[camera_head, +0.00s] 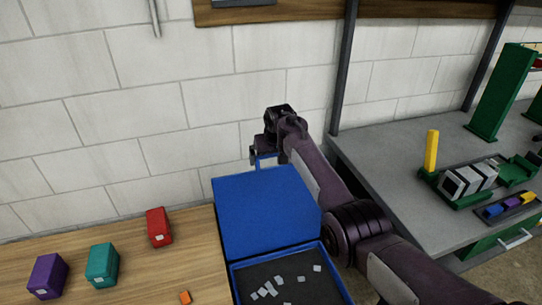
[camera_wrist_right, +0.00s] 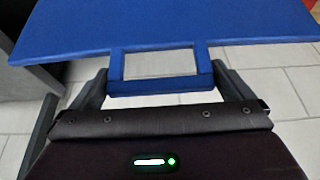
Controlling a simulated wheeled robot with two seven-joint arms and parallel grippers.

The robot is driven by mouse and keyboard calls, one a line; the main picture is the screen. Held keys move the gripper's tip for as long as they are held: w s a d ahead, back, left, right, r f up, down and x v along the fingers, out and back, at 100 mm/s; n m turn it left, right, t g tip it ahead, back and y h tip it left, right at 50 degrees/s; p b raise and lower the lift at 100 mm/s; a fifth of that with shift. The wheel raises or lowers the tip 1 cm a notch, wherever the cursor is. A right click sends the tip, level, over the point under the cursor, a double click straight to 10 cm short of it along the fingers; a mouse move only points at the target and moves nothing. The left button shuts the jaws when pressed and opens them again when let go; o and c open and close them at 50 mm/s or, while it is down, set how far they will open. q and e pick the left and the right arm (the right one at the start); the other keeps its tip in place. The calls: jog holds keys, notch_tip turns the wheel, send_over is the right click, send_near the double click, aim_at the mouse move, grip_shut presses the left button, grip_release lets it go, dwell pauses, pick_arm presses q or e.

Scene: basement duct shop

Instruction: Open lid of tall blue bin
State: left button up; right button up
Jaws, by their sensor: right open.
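The tall blue bin (camera_head: 234,285) stands at the bottom centre of the head view, with small pale pieces on its dark inside floor. Its blue lid (camera_head: 262,210) is raised and leans back toward the wall. My right gripper (camera_head: 262,158) is at the lid's top edge, by the blue handle. In the right wrist view the lid (camera_wrist_right: 165,25) spans the top, and its loop handle (camera_wrist_right: 160,86) lies between the two fingers of my right gripper (camera_wrist_right: 160,95). The fingers are apart, and I cannot tell whether they touch the handle. My left gripper is out of view.
A wooden table (camera_head: 190,255) at left holds purple (camera_head: 47,276), teal (camera_head: 102,265) and red (camera_head: 158,227) boxes and a small orange block (camera_head: 185,297). A grey bench (camera_head: 395,150) with green fixtures stands at right. The block wall (camera_head: 110,120) is close behind the lid.

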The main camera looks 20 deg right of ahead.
jog(key=shift+r, duration=0.1)
jog(key=shift+s+r, duration=0.2)
jog(key=shift+r, duration=0.3)
jog(key=b+v, duration=0.1)
jog(key=v, duration=0.5)
jog(key=shift+s+r, duration=0.2)
jog(key=shift+r, duration=0.05)
